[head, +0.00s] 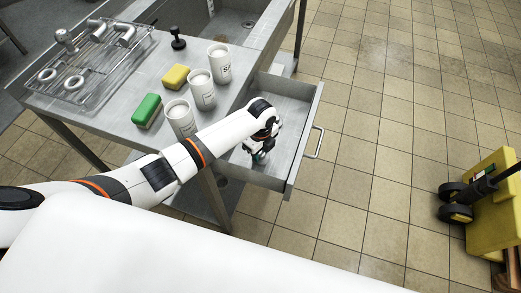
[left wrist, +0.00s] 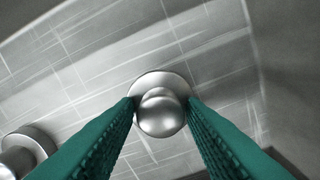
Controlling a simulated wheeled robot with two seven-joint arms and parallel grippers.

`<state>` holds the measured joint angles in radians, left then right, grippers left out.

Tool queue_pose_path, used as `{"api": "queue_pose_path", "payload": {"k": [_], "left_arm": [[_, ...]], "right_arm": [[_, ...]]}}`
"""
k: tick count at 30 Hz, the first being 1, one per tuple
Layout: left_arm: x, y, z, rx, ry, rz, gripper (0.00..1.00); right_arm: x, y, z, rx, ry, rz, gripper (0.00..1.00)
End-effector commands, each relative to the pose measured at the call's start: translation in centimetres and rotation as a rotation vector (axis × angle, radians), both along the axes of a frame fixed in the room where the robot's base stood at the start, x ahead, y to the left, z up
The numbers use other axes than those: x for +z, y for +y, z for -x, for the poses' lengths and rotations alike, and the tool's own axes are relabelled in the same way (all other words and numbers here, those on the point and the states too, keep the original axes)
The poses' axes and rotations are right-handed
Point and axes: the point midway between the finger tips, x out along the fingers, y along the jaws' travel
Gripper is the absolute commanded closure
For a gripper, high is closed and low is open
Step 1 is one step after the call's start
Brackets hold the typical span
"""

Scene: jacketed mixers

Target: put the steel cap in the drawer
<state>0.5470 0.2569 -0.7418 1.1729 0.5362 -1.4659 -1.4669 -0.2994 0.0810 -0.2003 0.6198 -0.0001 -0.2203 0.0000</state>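The steel cap (left wrist: 162,113), a round knob on a wider disc, shows between my left gripper's green fingers in the left wrist view. My left gripper (head: 260,157) reaches down inside the open drawer (head: 287,98) in the head view. Its fingertips (left wrist: 161,103) lie close against both sides of the knob and look shut on it. The grey drawer floor is below; I cannot tell whether the disc touches it. In the head view the cap is hidden by the gripper. My right gripper is not in view.
Another round metal piece (left wrist: 22,150) lies at the lower left of the wrist view. On the table stand white cups (head: 202,90), a green sponge (head: 147,110), a yellow sponge (head: 176,77), a black-handled tool (head: 178,40) and a wire rack (head: 85,70). A yellow cart (head: 492,205) stands right.

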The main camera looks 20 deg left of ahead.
Motion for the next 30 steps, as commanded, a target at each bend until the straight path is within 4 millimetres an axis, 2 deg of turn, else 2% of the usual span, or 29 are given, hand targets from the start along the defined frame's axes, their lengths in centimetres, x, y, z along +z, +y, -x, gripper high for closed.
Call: {"api": "queue_pose_path", "payload": {"k": [2, 10, 14, 17, 24, 30], "left_arm": [[0.0, 0.0, 0.0, 0.0, 0.001, 0.0, 0.5], [0.1, 0.0, 0.0, 0.0, 0.001, 0.0, 0.5], [1.0, 0.0, 0.0, -0.001, -0.001, 0.0, 0.5], [2.6, 0.0, -0.1, -0.002, -0.001, 0.002, 0.5], [7.9, 0.0, -0.1, -0.001, -0.004, 0.002, 0.5], [11.1, -0.1, 0.0, 0.0, -0.002, 0.001, 0.5]], "right_arm": [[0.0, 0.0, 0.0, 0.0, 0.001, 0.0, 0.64], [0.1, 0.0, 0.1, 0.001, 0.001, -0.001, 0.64], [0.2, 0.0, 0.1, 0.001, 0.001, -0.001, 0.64], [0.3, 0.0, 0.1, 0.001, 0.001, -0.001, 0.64], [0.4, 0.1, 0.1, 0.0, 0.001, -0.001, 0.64], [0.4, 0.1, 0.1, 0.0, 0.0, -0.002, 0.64]]}}
